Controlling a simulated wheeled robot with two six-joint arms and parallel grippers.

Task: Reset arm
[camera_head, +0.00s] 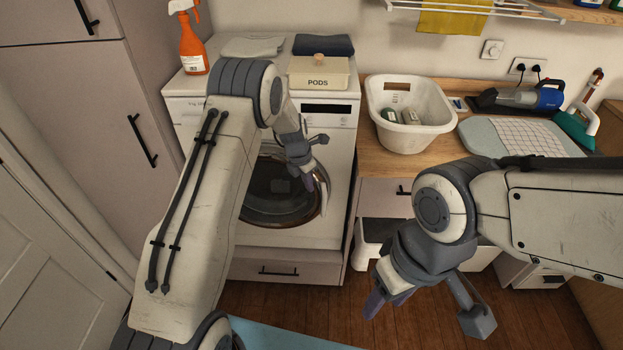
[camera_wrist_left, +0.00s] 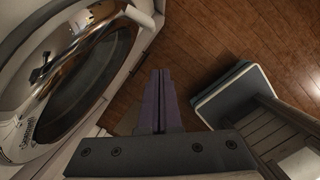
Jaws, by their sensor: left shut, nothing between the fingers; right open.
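My left gripper (camera_head: 308,181) hangs in front of the washing machine (camera_head: 336,165), near the right side of its round door (camera_head: 270,192). The left wrist view shows its purple fingers (camera_wrist_left: 159,100) pressed together with nothing between them. In that view the door (camera_wrist_left: 65,85) is at the left and the fingers point over the wooden floor (camera_wrist_left: 190,45). My right gripper (camera_head: 385,298) is at the lower right of the head view, pointing down and left over the floor. It is open, and nothing shows in it.
A white basket (camera_head: 440,104) with small items stands on the wooden counter (camera_head: 385,160). A PODS box (camera_head: 318,82), folded cloths (camera_head: 252,47) and an orange spray bottle (camera_head: 191,45) stand on the machine. A step stool (camera_wrist_left: 235,95) is on the floor. A drying rack (camera_head: 470,8) hangs above.

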